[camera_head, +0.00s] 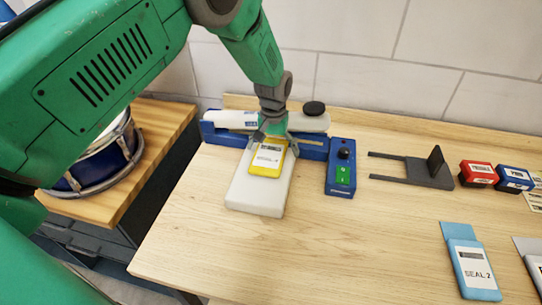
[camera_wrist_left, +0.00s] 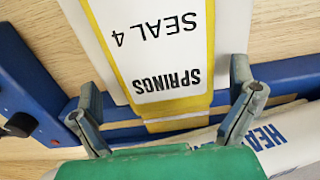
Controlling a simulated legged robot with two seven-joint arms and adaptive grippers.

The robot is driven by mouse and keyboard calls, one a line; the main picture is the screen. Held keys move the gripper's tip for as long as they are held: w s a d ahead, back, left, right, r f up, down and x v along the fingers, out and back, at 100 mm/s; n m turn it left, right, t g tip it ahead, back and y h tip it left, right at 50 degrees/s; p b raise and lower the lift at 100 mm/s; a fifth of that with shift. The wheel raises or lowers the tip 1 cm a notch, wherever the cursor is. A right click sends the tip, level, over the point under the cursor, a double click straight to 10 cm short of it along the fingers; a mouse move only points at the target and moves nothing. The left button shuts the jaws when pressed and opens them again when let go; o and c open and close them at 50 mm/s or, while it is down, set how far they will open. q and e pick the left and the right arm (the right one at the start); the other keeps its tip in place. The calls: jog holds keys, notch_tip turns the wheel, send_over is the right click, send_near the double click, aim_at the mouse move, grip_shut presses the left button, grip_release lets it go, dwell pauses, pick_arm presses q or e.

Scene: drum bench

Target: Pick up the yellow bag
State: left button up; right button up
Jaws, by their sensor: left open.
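The yellow bag (camera_head: 267,164) lies on a white block (camera_head: 254,197) in front of a blue heat sealer (camera_head: 225,133). In the left wrist view the bag (camera_wrist_left: 204,85) shows a white label reading "SPRINGS" and "SEAL 4", upside down. My left gripper (camera_head: 273,135) is above the bag's far end, at the sealer. In the wrist view its two fingers (camera_wrist_left: 166,108) are spread wide, one on each side of the bag's end, with nothing clamped between them. Whether they touch the bag cannot be told. My right gripper is not in view.
A blue control box (camera_head: 341,176) with a green label stands right of the white block. Farther right are a dark forked stand (camera_head: 415,173), red (camera_head: 478,174) and blue (camera_head: 514,179) boxes, and a light-blue bag (camera_head: 472,268). The front middle of the bench is clear.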

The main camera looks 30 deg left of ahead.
pick_arm(q)
jog(key=shift+d, duration=0.1)
jog(key=shift+a, duration=0.3)
jog(key=c, duration=1.2)
jog(key=shift+s+a+f, duration=0.1)
jog(key=shift+a, duration=0.15)
jog(key=shift+c, duration=1)
jog(key=shift+d, duration=0.1)
